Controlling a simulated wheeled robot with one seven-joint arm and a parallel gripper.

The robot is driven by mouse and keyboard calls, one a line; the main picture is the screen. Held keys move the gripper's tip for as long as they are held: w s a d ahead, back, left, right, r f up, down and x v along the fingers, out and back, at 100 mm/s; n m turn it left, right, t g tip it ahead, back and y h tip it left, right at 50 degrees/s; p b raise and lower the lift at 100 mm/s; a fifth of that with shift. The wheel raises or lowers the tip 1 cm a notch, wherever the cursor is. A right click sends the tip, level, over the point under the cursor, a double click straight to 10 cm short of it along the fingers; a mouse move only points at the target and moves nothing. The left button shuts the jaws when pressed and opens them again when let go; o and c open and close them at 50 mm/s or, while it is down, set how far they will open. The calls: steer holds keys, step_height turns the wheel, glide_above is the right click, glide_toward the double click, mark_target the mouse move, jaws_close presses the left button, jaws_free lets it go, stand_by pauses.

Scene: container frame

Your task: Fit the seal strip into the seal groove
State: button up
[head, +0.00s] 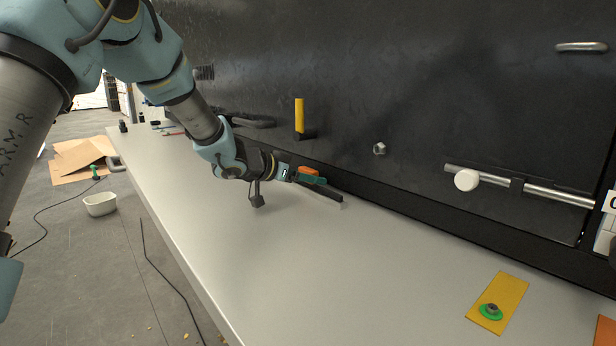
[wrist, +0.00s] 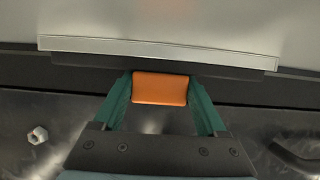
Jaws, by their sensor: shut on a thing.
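My gripper (head: 308,178) is at the foot of the black wall, shut on the orange grip block (head: 309,171) of what looks like the seal strip. In the wrist view its green fingers (wrist: 160,92) stand either side of the orange block (wrist: 160,89). A dark bar, likely the seal strip (wrist: 165,63), runs crosswise just beyond the block; its end (head: 325,189) shows past the gripper in the head view. A pale, thin-edged strip (wrist: 160,49) runs alongside the bar, perhaps the seal groove. I cannot tell whether the bar is seated in it.
The grey bench top (head: 300,270) is mostly clear. A yellow plate (head: 510,296) with a green-based knob (head: 491,311) lies at front right. The wall carries a yellow handle (head: 299,113), a hex nut (head: 379,148) and a metal rod (head: 560,195) with a white knob (head: 467,180).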

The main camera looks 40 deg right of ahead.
steer(key=shift+f, duration=0.25)
steer(key=o, duration=1.3)
steer(key=shift+o, duration=0.2)
steer(key=shift+a, duration=0.1)
steer(key=b+v, duration=0.3)
steer(key=v, duration=0.7)
steer(key=shift+a+r, duration=0.1)
steer(key=shift+a, duration=0.2)
